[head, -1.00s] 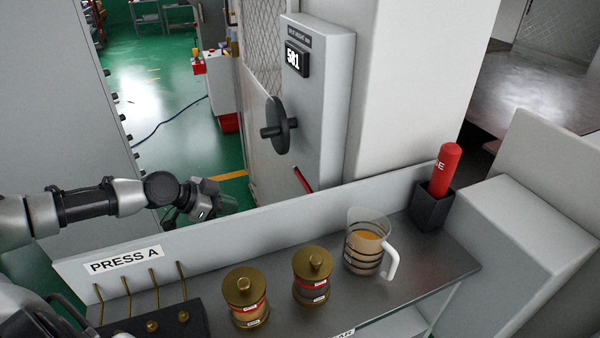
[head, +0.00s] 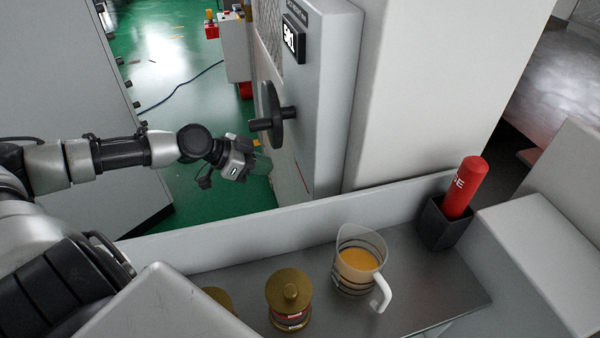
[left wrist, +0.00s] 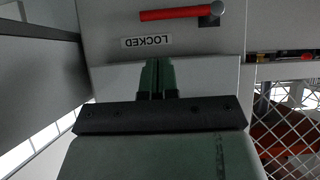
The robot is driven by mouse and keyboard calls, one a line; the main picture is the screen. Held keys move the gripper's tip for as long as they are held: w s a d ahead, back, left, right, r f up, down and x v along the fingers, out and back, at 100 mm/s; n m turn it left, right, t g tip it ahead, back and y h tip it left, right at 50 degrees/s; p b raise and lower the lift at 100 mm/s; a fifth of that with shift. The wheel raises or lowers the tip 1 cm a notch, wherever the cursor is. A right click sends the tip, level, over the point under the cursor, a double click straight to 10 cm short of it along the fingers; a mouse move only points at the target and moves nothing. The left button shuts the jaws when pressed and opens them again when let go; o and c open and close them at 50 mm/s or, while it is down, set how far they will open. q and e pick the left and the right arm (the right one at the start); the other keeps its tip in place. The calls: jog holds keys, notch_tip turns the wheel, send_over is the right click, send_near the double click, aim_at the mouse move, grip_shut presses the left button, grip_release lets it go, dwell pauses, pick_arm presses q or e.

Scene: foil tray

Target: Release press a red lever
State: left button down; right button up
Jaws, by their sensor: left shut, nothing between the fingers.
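The red lever (left wrist: 182,13) is near the top of the left wrist view, a slim bar lying almost level on a pale panel. A LOCKED label (left wrist: 147,42) sits close to it, upside down in the picture. In the head view only a thin red strip of the lever (head: 301,177) shows on the side of the grey press column. My left gripper (head: 260,163) is just left of that column, below the handwheel. Its fingers (left wrist: 158,76) are shut and empty, and appear apart from the lever. My right gripper is not in view.
A black handwheel (head: 273,113) juts from the column (head: 330,95) just above the gripper. A shelf (head: 420,275) below holds a jug (head: 358,262), brass-lidded jars (head: 289,298) and a red cylinder in a black holder (head: 466,188). Green floor lies open behind the arm.

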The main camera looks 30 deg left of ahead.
pick_arm(q)
jog(key=p+x, duration=0.2)
jog(key=x, duration=0.8)
jog(key=shift+w+p, duration=0.25)
jog(key=shift+p, duration=0.05)
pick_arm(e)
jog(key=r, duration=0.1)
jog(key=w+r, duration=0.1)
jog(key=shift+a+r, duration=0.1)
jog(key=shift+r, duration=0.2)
pick_arm(q)
jog(key=shift+d+f, duration=0.1)
jog(key=shift+f, duration=0.1)
